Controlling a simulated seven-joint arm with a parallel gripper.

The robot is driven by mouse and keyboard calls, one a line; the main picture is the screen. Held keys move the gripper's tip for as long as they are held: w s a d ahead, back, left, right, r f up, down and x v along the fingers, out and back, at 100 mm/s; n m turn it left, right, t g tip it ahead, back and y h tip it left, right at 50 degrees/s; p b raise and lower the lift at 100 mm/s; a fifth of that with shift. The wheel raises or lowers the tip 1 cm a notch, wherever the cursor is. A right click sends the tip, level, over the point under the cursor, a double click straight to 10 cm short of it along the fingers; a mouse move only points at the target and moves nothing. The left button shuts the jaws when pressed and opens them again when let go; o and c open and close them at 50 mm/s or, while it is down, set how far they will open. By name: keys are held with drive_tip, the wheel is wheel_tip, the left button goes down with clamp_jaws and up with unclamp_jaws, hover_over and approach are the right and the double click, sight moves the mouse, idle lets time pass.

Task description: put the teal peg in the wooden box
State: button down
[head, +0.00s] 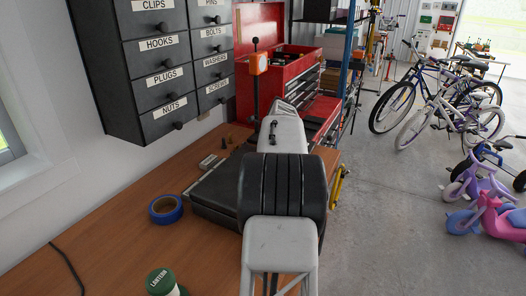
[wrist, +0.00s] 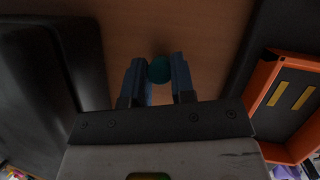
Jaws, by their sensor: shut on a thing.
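The teal peg (wrist: 159,69) shows in the wrist view as a rounded teal end between the two blue fingers. My gripper (wrist: 158,76) is shut on it, above a brown wooden surface. How far the peg is from that surface I cannot tell. In the head view my own arm hides the gripper and the peg. I cannot make out a wooden box for certain in either view.
A dark case (head: 212,196) and blue tape roll (head: 165,209) lie on the workbench (head: 105,232). A red tool chest (head: 290,75) stands behind. An orange-rimmed tray (wrist: 290,105) is right in the wrist view.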

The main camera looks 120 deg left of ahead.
drive_tip(key=shift+r, duration=4.75)
